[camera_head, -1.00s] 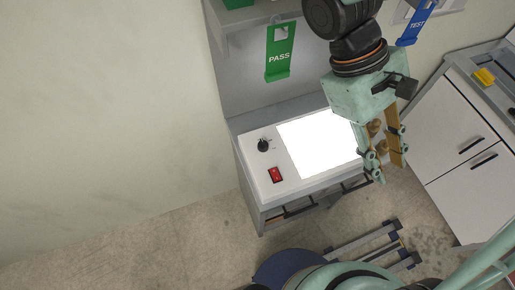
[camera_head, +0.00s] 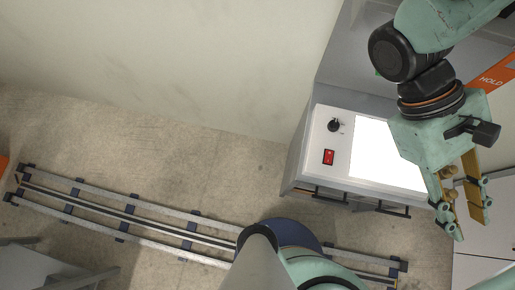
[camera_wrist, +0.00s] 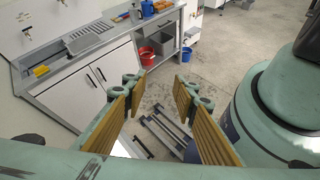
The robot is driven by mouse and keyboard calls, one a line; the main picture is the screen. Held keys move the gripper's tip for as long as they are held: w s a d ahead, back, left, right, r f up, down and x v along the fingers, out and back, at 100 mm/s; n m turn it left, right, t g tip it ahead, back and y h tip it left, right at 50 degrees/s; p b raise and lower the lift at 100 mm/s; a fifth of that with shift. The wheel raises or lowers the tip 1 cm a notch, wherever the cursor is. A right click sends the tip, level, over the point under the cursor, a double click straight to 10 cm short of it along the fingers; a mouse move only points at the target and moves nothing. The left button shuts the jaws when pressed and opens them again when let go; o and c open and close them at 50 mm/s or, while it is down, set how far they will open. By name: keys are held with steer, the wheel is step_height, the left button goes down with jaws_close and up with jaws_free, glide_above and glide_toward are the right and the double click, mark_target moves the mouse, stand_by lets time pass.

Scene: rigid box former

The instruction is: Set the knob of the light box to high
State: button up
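The light box (camera_head: 312,178) stands against the wall in the head view, with a bright lit white panel (camera_head: 382,155) on its top. Its black knob (camera_head: 334,125) sits on the left part of the top, above a red rocker switch (camera_head: 329,157). The knob's marks are too small to read. My gripper (camera_head: 465,215) hangs to the right of the panel, apart from the knob. Its fingers are spread and empty.
A floor rail (camera_head: 120,215) runs along the front. Floor left of the light box is clear.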

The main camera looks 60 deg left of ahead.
mark_target(330, 127)
steer(key=w+a+f+n+t+y, duration=0.1)
steer(key=a+f+n+t, duration=0.25)
steer(key=a, duration=0.25)
steer(key=w+a+f+n+t+p, duration=0.1)
steer(key=a+f+n+t, duration=0.1)
steer(key=a+n+t, duration=0.3)
steer(key=w+a+f+n+t+y, duration=0.1)
steer(key=a+f+n+t, duration=0.1)
steer(key=a+t, duration=0.35)
steer(key=s+a+f+n+y, duration=0.2)
steer(key=a+f+n+y, duration=0.1)
steer(key=a+f, duration=0.1)
steer(key=s+a+f+n+t+y, duration=0.1)
steer(key=s+a+f+n+y, duration=0.2)
steer(key=a, duration=0.3)
steer(key=s+a+f+n+t+y, duration=0.1)
steer(key=s+a+f+n+y, duration=0.2)
steer(key=a+f+y, duration=0.2)
steer(key=shift+s+a+f+n, duration=0.2)
steer(key=shift+a+f+n, duration=0.05)
steer(key=shift+f, duration=0.35)
steer(key=shift+f+p, duration=0.2)
steer(key=shift+p, duration=0.1)
